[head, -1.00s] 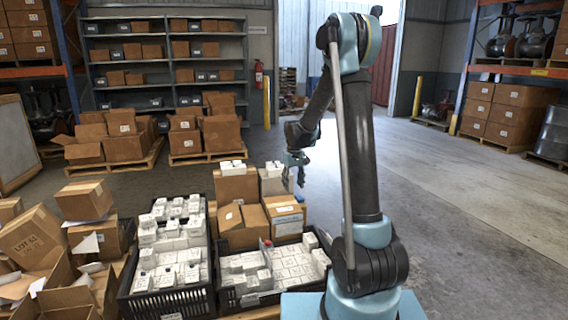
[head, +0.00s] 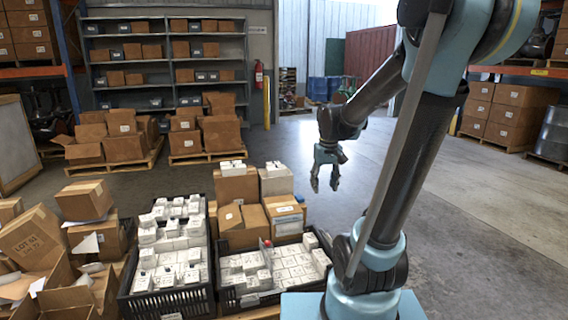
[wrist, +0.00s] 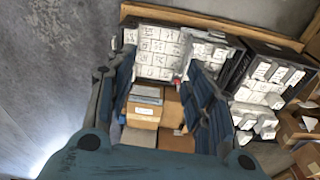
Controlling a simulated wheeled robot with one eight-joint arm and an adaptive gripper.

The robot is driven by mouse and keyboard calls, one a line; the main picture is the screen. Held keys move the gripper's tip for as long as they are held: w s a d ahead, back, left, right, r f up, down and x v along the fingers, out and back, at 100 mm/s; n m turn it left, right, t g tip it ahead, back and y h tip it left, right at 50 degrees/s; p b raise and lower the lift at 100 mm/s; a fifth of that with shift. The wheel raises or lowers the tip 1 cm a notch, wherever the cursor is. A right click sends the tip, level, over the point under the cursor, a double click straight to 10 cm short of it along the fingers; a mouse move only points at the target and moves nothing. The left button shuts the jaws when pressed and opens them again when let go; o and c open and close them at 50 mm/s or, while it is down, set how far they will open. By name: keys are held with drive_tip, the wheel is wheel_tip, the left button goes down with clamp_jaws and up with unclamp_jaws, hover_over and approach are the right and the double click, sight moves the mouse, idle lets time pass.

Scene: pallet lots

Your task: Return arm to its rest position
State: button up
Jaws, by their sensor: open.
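My gripper (head: 325,184) hangs from my arm in the head view, pointing down. It is to the right of the cardboard boxes and white cartons and apart from them. In the wrist view my gripper (wrist: 160,105) shows two fingers spread apart with nothing held between them. Past the fingers, a cardboard box (wrist: 144,114) and a black crate (wrist: 182,32) of white cartons lie below.
Two black crates, one at left (head: 168,303) and one at right (head: 229,304), hold white cartons. Open cardboard boxes (head: 88,200) crowd the left. Grey shelves (head: 166,65) stand at the back. The floor (head: 465,200) to the right is clear.

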drive_tip(key=s+d+f+m, duration=0.1)
drive_tip(key=s+d+f, duration=0.1)
drive_tip(key=s, duration=0.8)
drive_tip(key=s+d+f+m, duration=0.1)
drive_tip(key=s+f, duration=0.4)
drive_tip(key=s, duration=0.5)
drive_tip(key=shift+d+t, duration=0.3)
drive_tip(key=shift+d, duration=0.55)
